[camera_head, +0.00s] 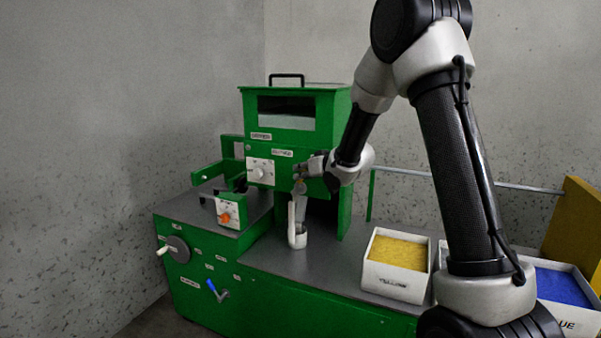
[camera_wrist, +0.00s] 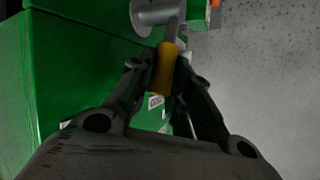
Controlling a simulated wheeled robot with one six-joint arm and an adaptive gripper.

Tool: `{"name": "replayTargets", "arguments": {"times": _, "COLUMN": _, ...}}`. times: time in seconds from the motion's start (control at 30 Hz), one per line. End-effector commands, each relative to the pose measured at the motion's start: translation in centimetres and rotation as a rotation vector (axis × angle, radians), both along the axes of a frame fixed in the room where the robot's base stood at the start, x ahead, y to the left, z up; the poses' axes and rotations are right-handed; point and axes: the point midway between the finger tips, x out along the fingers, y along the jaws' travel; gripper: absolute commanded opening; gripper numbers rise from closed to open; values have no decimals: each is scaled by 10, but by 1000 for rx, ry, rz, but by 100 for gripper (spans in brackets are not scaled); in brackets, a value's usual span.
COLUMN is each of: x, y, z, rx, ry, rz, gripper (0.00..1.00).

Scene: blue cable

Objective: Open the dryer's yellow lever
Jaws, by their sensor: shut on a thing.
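The dryer is part of a green machine (camera_head: 330,110) with a dark handle on top. In the wrist view the yellow lever (camera_wrist: 163,68) stands between my gripper's (camera_wrist: 164,82) two dark fingers, which are closed on it. The lever joins a grey rod that leads up to a grey round part (camera_wrist: 152,14). In the head view my gripper (camera_head: 303,178) is at the machine's front, below the upper labels. There the lever is small and partly hidden by my gripper, so its exact angle cannot be told.
A white scoop-like container (camera_head: 297,238) stands below my gripper on the grey top. A box of yellow material (camera_head: 395,288) and a box with blue material (camera_head: 575,318) stand to the right. A blue-handled lever (camera_head: 213,287), an orange knob (camera_head: 225,218) and a crank (camera_head: 163,250) are at left.

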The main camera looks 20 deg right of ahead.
Motion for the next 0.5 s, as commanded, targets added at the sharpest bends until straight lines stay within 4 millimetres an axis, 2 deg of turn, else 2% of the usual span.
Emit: {"name": "replayTargets", "arguments": {"times": 0.5, "x": -10, "y": -11, "z": -9, "rx": 135, "ry": -106, "rz": -1, "gripper": 0}}
